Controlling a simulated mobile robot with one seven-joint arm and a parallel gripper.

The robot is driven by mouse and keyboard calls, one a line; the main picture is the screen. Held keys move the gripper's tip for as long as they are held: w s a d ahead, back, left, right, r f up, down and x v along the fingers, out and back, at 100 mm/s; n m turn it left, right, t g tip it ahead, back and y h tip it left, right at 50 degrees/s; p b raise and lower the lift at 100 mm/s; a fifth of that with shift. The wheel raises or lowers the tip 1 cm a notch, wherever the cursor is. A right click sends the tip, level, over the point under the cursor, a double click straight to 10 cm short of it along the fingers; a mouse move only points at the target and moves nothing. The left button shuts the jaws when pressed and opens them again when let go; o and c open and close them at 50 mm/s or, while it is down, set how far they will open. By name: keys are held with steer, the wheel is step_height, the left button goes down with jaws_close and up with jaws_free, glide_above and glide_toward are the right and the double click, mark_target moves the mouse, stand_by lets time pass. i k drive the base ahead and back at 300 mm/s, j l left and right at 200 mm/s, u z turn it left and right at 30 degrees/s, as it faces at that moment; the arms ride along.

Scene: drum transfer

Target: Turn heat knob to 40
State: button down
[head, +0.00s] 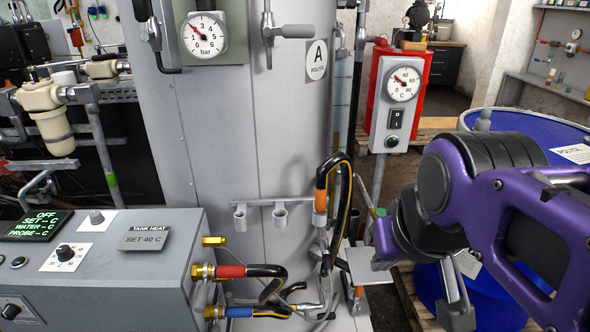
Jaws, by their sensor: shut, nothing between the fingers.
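A black heat knob (65,253) sits on a white dial plate on the sloped top of the grey control box (110,283) at lower left. Its pointer setting is too small to read. A plate (145,239) reads "TANK HEAT SET 40 C". The green-lettered display (36,226) reads OFF, with dashes for set, water and probe. My gripper (457,316) hangs at lower right by the blue drum, well to the right of the box and far from the knob. Its fingers look shut and empty, though the hand is partly hidden.
A second knob (96,216) and another black knob (11,311) are on the box. Hoses (262,271) leave its right side. The tall grey tank (240,130) stands behind. A blue drum (500,305) stands right.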

mark_target(65, 253)
steer(key=k+u, duration=0.1)
steer(key=k+j+z, duration=0.25)
steer(key=k+j+u, duration=0.1)
steer(key=j, duration=0.3)
steer(key=k+j+u, duration=0.1)
steer(key=j, duration=0.3)
steer(key=k, duration=0.1)
